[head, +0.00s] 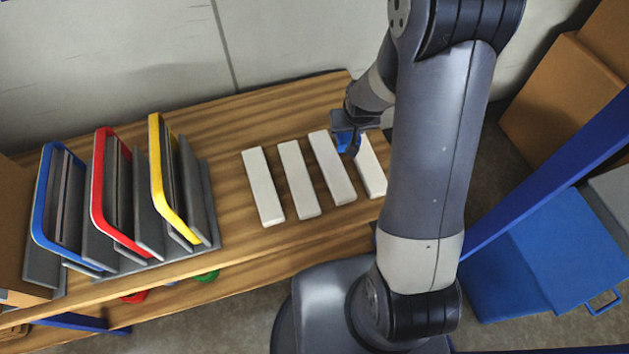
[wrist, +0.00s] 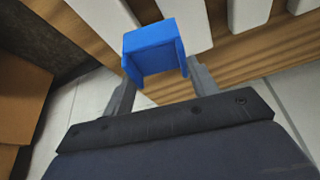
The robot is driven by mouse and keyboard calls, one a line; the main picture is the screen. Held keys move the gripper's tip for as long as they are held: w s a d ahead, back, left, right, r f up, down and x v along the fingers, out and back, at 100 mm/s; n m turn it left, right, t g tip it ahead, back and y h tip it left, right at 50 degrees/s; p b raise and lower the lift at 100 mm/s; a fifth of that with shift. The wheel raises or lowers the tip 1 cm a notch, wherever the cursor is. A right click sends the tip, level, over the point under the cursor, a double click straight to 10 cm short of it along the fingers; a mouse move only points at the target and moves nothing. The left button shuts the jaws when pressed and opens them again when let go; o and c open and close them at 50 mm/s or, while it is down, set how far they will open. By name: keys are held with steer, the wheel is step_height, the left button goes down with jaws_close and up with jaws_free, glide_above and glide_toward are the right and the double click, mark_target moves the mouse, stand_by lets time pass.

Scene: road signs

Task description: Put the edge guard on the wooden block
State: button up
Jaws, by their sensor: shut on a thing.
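The blue edge guard (wrist: 152,38) is a short U-shaped piece, with its open side toward my wrist camera. My gripper (wrist: 157,72) is shut on it, one finger at each side. In the head view, the guard (head: 345,139) shows at the far ends of the two right blocks, partly hidden by my gripper. Several pale, nearly white blocks lie in a row on the wooden bench: the far left block (head: 263,187), second (head: 298,179), third (head: 332,168) and right block (head: 371,166). I cannot tell whether the guard touches a block.
The wooden bench (head: 225,130) has bare room left of the blocks. A grey rack there holds plates with blue (head: 43,200), red (head: 97,190) and yellow (head: 156,170) frames. A blue bin (head: 550,255) and brown boxes (head: 565,100) stand at the right.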

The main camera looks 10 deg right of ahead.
steer(key=shift+w+n+b, duration=0.1)
steer(key=shift+n+b, duration=0.2)
steer(key=shift+b, duration=0.5)
steer(key=shift+s+a+r+n+y+b, duration=0.4)
steer(key=shift+a+r+n+b, duration=0.25)
steer(key=shift+n, duration=0.25)
steer(key=a+n, duration=0.1)
steer(key=n+y, duration=0.1)
steer(key=n, duration=0.1)
steer(key=shift+s+a+r+g+b, duration=0.1)
steer(key=shift+s+a+g+b, duration=0.2)
steer(key=shift+a+b, duration=0.1)
steer(key=n, duration=0.1)
steer(key=n+g+y, duration=0.2)
steer(key=n+g, duration=0.3)
steer(key=n, duration=0.9)
glide_above(298, 172)
steer(key=d, duration=0.1)
steer(key=shift+y, duration=0.3)
steer(key=f, duration=0.4)
steer(key=f+b, duration=0.1)
steer(key=f, duration=0.3)
steer(key=shift+w+d+f, duration=0.2)
steer(key=shift+f, duration=0.1)
steer(key=shift+f+b, duration=0.25)
steer(key=shift+b, duration=0.25)
steer(key=o, duration=1)
steer(key=shift+r, duration=0.1)
